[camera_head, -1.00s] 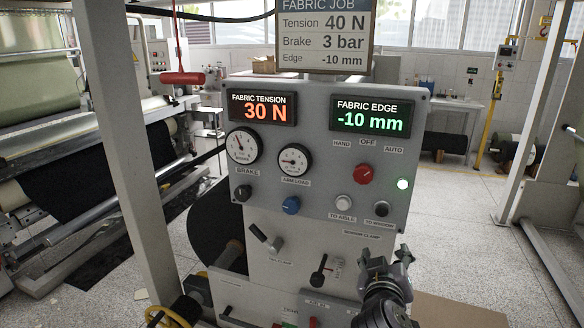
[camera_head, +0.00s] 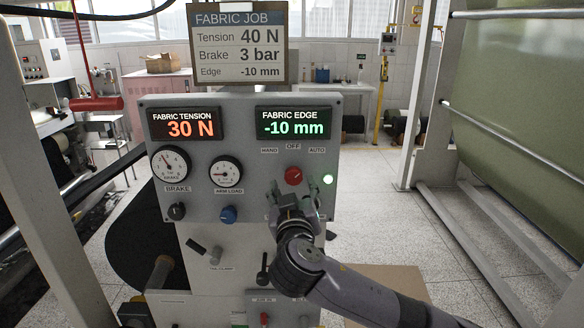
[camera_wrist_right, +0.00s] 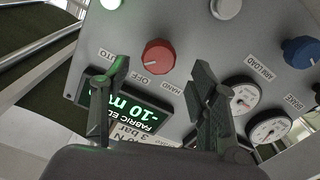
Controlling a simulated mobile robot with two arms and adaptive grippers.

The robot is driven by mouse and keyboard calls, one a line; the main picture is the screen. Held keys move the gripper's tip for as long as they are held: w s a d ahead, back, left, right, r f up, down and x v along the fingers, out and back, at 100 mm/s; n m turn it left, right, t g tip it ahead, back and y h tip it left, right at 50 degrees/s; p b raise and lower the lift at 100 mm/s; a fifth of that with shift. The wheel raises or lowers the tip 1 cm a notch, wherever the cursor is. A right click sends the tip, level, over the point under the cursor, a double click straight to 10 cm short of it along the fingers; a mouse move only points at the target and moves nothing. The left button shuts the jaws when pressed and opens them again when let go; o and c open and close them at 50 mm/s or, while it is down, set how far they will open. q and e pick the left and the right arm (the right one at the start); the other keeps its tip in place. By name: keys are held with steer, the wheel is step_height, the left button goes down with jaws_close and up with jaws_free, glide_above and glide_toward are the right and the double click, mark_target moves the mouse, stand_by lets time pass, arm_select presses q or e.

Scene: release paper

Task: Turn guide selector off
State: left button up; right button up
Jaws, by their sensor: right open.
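The guide selector is a red round knob (camera_head: 293,176) on the grey control panel (camera_head: 240,205), under the HAND, OFF and AUTO labels. A green lamp (camera_head: 328,180) glows to its right, below AUTO. My right gripper (camera_head: 291,200) is open and empty, just below the knob in the head view. In the right wrist view the panel appears upside down; the knob (camera_wrist_right: 159,55) shows between the spread fingers (camera_wrist_right: 160,82), with no visible contact. My left gripper is not in view.
A job sign (camera_head: 238,46) stands above. A blue knob (camera_head: 228,214) and black knob (camera_head: 176,211) sit lower left. A large fabric roll (camera_head: 520,110) stands at right.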

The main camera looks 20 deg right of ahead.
mark_target(294, 178)
steer(key=p+x, duration=0.1)
steer(key=x, duration=0.3)
steer(key=shift+w+d+r+p, duration=0.1)
steer(key=shift+w+d+p, duration=0.2)
steer(key=shift+w, duration=0.05)
steer(key=shift+w+d, duration=0.1)
steer(key=shift+w, duration=0.55)
steer(key=c, duration=1.2)
steer(key=shift+o, duration=0.2)
steer(key=shift+f, duration=0.2)
